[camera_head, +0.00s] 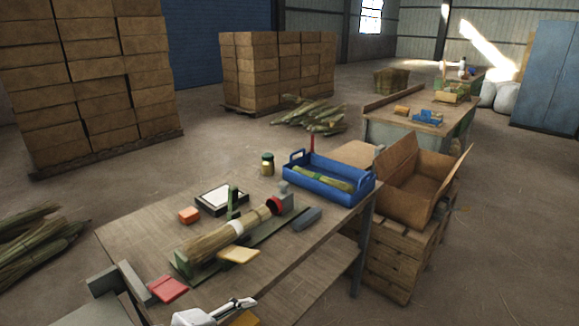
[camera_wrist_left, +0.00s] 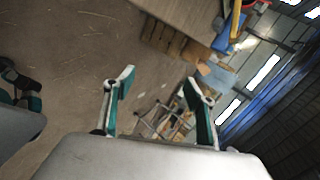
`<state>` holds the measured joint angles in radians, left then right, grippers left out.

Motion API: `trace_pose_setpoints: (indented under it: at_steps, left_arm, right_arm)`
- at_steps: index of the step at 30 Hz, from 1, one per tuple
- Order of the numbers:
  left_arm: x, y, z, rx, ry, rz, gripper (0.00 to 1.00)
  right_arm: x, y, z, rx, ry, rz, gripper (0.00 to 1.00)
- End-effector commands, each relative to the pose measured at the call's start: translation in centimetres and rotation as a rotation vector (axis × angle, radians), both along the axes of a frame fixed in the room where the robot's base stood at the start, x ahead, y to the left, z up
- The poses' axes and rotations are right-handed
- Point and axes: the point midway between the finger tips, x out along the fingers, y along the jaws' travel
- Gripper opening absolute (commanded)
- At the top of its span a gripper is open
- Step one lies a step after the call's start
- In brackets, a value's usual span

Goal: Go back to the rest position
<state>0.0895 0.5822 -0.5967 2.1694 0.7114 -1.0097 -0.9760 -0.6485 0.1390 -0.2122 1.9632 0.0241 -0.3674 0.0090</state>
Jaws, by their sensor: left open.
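My left gripper (camera_wrist_left: 160,92) is open in the left wrist view, with its two teal-padded fingers apart and nothing between them. It points over the floor, away from the workbench (camera_wrist_left: 185,15). In the head view a pale arm part of mine shows at the bottom edge; I cannot tell which arm it belongs to. A broom of straw bristles (camera_head: 208,244) lies in a green fixture (camera_head: 275,228) on the workbench (camera_head: 140,232), with a white band around it and a red ring near its far end. A dark part with teal shows at the left of the wrist view, possibly my right gripper.
A blue tray (camera_head: 357,198) with straw bundles stands at the bench's far right. An open carton (camera_head: 412,188) sits on a wooden crate (camera_head: 388,262) beside it. The bench also holds a jar (camera_head: 267,165), an orange block (camera_head: 188,215) and a red block (camera_head: 167,289). Stacked boxes stand behind.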

Motion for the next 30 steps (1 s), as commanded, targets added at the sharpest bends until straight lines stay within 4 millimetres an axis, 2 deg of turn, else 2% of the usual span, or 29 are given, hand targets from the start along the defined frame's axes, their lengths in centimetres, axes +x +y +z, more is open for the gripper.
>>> trace_pose_setpoints:
  at_steps: [1,5,8,12,16,21,30]
  left_arm:
    - [-0.6,0.0,-1.6,-0.099,0.063,0.095,0.55]
    - [-1.6,1.1,-5.2,-0.340,0.192,0.346,0.55]
    - [-3.3,2.7,-8.3,-0.507,0.284,0.539,0.55]
    - [-6.9,5.4,-12.9,-0.712,0.392,0.795,0.55]
    - [-10.6,7.6,-16.2,-0.845,0.455,0.974,0.55]
    - [-13.4,9.2,-18.2,-0.930,0.490,1.092,0.55]
    - [-13.8,9.4,-18.4,-0.942,0.493,1.106,0.55]
  right_arm:
    - [-0.1,0.0,-0.1,0.000,0.001,0.001,0.00]
    - [-0.1,0.0,-0.2,0.000,0.003,0.000,0.00]
    - [-0.1,0.0,-0.2,-0.002,0.004,0.001,0.00]
    - [-0.1,0.0,-0.2,-0.002,0.004,0.001,0.00]
    - [-0.1,0.0,-0.2,-0.001,0.004,0.002,0.00]
    - [-0.1,0.0,-0.2,-0.001,0.004,0.002,0.00]
    - [-0.1,0.0,-0.2,-0.001,0.004,0.002,0.00]
